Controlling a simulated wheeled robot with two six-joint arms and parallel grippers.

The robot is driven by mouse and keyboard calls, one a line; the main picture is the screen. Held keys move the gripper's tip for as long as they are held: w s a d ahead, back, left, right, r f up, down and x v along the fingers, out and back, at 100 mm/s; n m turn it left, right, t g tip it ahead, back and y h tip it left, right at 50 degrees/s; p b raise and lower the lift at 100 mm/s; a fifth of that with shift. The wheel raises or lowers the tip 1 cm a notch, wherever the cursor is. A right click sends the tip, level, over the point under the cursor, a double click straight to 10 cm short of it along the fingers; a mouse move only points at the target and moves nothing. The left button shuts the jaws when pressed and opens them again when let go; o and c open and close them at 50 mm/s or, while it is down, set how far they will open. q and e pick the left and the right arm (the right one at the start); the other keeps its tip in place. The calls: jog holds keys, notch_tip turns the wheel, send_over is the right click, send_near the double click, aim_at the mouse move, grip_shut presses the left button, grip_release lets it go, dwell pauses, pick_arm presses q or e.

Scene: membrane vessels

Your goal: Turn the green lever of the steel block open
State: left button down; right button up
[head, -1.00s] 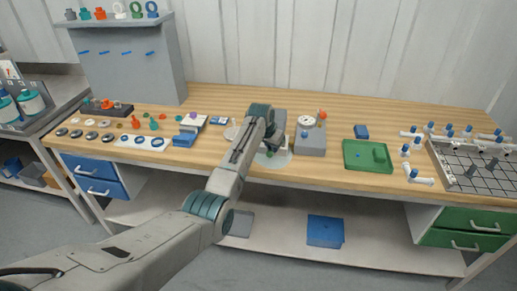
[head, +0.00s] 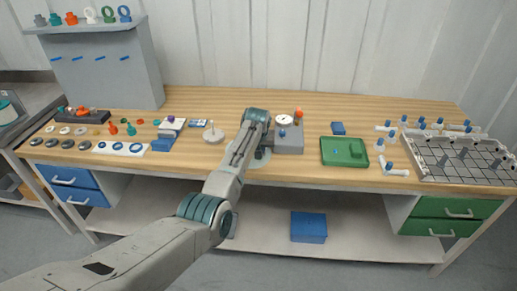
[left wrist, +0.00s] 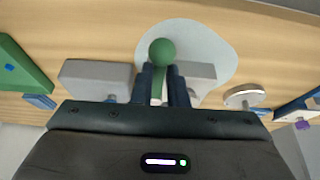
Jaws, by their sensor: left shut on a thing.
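My left gripper (left wrist: 162,88) is shut on the green lever (left wrist: 162,52), whose round green knob shows just beyond the fingertips in the left wrist view. A light grey block part (left wrist: 202,74), probably the steel block, lies right beside the fingers over a pale round patch (left wrist: 215,45). How far the lever is turned I cannot tell. My right gripper is in neither view.
A grey block with a white dial (head: 284,120) stands close right of my arm. A green tray (head: 330,155) lies further right, then a grid plate with fittings (head: 450,178). A pale round stand (head: 213,137) is to the left. Several rings and small parts lie at far left.

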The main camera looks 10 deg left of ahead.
pick_arm(q)
jog(key=shift+s+d+f, duration=0.1)
jog(key=shift+s+f, duration=0.25)
jog(key=shift+f, duration=0.25)
jog(key=c, duration=1.5)
grip_release()
jog(key=shift+o, duration=0.3)
jog(key=shift+s+r, duration=0.1)
jog(key=shift+r, duration=0.8)
jog(key=b+v, duration=0.2)
jog(key=v, duration=0.8)
jog(key=shift+s+d+f, duration=0.1)
